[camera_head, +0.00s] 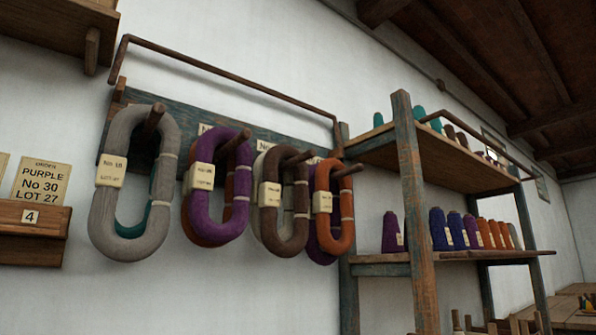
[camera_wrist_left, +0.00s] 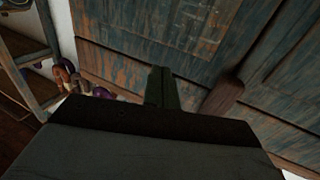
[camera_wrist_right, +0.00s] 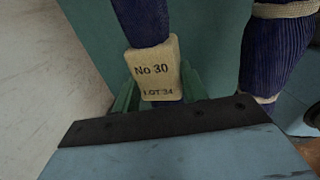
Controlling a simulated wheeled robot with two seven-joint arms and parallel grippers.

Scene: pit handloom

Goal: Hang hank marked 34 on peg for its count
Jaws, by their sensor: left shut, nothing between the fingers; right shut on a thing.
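A dark blue hank (camera_wrist_right: 146,22) with pale ties shows in the right wrist view. Its cream tag (camera_wrist_right: 155,70) reads No 30, LOT 34. My right gripper (camera_wrist_right: 157,90) is shut on this hank at the tag, with green fingers on either side. The peg board (camera_head: 180,138) on the wall in the head view bears several wooden pegs (camera_head: 237,143), each with hanks hanging on it: grey, purple, brown and orange in front. Labels on the board (camera_head: 263,146) are mostly covered, and their counts cannot be read. My left gripper (camera_wrist_left: 162,88) is shut and empty. Neither gripper shows in the head view.
A wooden rail (camera_head: 230,77) runs above the pegs. A shelf rack (camera_head: 415,200) with several cones stands to the right. An order card (camera_head: 42,183) reads purple No 30, LOT 27. Weathered wooden panelling (camera_wrist_left: 150,45) lies close before the left gripper.

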